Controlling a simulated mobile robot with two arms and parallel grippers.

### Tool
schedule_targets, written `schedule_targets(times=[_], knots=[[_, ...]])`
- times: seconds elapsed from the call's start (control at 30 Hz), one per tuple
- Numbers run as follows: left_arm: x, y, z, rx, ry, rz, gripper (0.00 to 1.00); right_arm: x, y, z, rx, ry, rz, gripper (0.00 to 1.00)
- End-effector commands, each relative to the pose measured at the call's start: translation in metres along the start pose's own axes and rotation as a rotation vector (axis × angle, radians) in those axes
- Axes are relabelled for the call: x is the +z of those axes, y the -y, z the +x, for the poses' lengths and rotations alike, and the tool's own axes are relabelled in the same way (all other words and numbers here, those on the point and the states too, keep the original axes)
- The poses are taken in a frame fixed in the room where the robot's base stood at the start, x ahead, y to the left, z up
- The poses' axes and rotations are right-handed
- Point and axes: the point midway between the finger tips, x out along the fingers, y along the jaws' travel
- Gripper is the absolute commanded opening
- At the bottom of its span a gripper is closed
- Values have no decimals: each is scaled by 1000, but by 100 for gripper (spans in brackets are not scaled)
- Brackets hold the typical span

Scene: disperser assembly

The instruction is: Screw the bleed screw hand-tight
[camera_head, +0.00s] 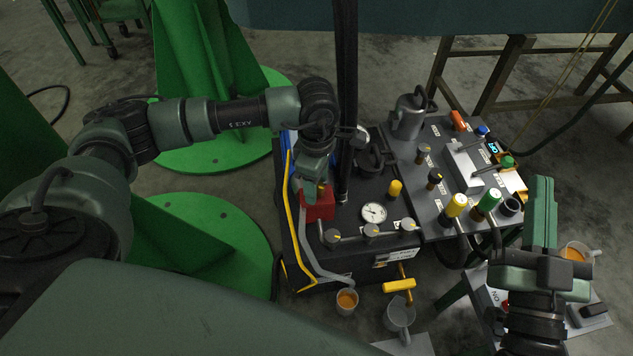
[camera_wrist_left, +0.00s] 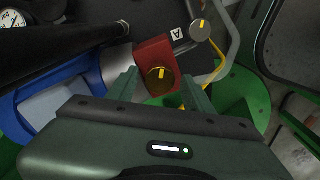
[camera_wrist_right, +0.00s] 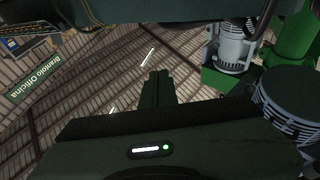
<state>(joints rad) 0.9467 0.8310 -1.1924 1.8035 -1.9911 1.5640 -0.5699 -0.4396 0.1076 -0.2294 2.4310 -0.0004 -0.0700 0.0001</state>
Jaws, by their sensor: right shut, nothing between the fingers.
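The bleed screw (camera_wrist_left: 160,80), a round brass knob with a bright yellow mark, sits on a red block (camera_wrist_left: 154,54) in the left wrist view. In the head view the red block (camera_head: 318,207) stands on the dark machine top, and my gripper largely hides the screw. My left gripper (camera_head: 314,184) is right over the block. In the left wrist view its fingers (camera_wrist_left: 163,92) are apart, one on each side of the screw; I cannot tell whether they touch it. My right gripper (camera_head: 541,184) is shut and empty, pointing up, away from the block; its fingers also show in the right wrist view (camera_wrist_right: 157,88).
A pressure gauge (camera_head: 373,212), a row of valve knobs (camera_head: 372,231) and a yellow cap (camera_head: 395,188) are close to the red block. A dark vertical hose (camera_head: 346,100) rises beside my left wrist. Cups (camera_head: 347,302) stand below the front edge.

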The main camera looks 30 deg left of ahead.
Motion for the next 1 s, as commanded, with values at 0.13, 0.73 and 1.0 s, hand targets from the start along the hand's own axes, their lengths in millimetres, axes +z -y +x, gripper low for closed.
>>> schedule_targets(times=[0.13,0.73,1.0], knots=[[0,0,0,0,1,-1,55,0,0,0,0,0,0,0],[0,0,-53,3,2,-1,55,59,-8,-15,17,334,-8,0],[-1,0,-76,1,1,-1,55,88,-13,-32,28,499,-11,0]])
